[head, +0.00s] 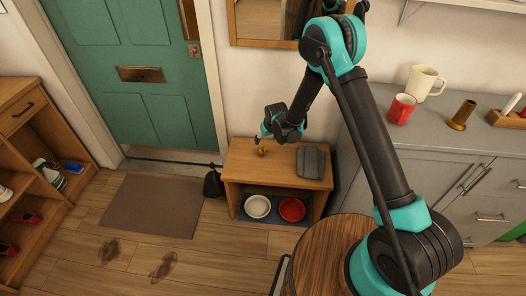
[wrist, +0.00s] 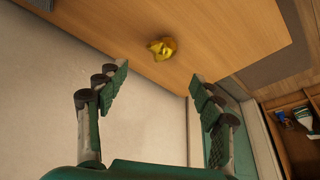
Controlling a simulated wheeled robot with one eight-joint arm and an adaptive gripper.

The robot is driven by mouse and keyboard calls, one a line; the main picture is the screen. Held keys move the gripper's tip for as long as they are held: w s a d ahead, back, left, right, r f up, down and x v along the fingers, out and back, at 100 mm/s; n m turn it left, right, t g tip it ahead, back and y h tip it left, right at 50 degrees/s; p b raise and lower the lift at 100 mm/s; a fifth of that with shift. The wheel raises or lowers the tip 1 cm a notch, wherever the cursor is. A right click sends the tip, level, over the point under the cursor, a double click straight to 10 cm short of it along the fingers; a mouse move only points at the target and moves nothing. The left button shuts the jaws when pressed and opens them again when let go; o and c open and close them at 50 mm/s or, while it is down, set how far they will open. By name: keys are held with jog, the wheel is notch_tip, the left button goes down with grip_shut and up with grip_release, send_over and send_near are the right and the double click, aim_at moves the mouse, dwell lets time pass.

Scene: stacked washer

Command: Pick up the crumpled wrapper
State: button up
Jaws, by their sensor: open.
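The crumpled wrapper (wrist: 162,48) is a small gold-yellow crinkled piece lying on the wooden bench top (wrist: 225,25). In the head view the wrapper (head: 262,152) shows on the left half of the bench top (head: 240,165), just below my gripper (head: 270,137). In the wrist view my gripper (wrist: 160,80) has its two fingers wide apart, with nothing between them. The wrapper is beyond the fingertips, near the middle of the gap, and apart from both fingers.
A folded grey cloth (head: 312,161) lies on the bench to the right of the wrapper. A white bowl (head: 257,206) and a red bowl (head: 292,208) sit on the lower shelf. A dark bag-like object (head: 213,183) stands left of the bench. The wall is close behind.

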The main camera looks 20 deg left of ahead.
aim_at(263, 148)
jog(key=x, duration=1.2)
jog(key=shift+w, duration=0.15)
jog(key=c, duration=0.9)
